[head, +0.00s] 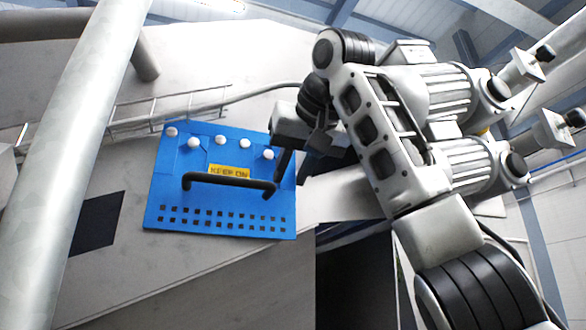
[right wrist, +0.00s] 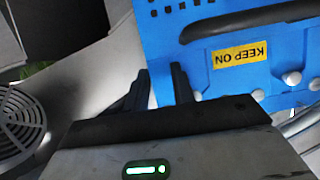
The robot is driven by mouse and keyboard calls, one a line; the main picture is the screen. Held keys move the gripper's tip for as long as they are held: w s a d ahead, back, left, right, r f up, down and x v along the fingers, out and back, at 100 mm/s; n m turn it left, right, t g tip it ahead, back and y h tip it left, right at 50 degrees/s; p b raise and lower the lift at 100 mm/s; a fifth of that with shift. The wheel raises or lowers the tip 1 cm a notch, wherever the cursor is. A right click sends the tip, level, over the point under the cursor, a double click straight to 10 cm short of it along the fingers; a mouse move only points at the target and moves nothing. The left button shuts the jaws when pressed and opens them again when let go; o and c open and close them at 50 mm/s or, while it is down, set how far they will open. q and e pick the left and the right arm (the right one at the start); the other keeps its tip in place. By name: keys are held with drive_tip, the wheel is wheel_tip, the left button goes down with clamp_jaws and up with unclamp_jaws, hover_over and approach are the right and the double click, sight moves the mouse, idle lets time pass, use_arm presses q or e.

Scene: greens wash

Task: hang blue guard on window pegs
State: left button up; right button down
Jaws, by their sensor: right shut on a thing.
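The blue guard (head: 165,190) is a flat panel with a black handle (head: 228,180), a yellow KEEP ON label and rows of dark holes along its lower part. It is slightly tilted. Several white round pegs (head: 220,140) show along its top edge; I cannot tell whether the guard is seated on them. My right gripper (head: 298,165) is shut on the guard's right edge, between its dark fingers. The right wrist view shows the fingers (right wrist: 161,88) at the edge of the guard (right wrist: 225,65). The window is not clearly visible. My left gripper is out of view.
A dark rectangular patch (head: 97,222) shows left of the guard. A thick pale pipe (head: 75,150) crosses the left side. A metal ladder-like rail (head: 165,108) runs behind the guard. A dark opening (head: 355,275) lies below right.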

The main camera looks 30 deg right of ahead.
drive_tip(key=shift+f, duration=0.15)
drive_tip(key=shift+f+b, duration=0.75)
drive_tip(key=shift+b, duration=0.05)
drive_tip(key=shift+w, duration=0.1)
drive_tip(key=c, duration=1.1)
unclamp_jaws()
drive_tip(key=b+v, duration=0.1)
drive_tip(key=v, duration=1.5)
drive_tip(key=shift+b, duration=0.4)
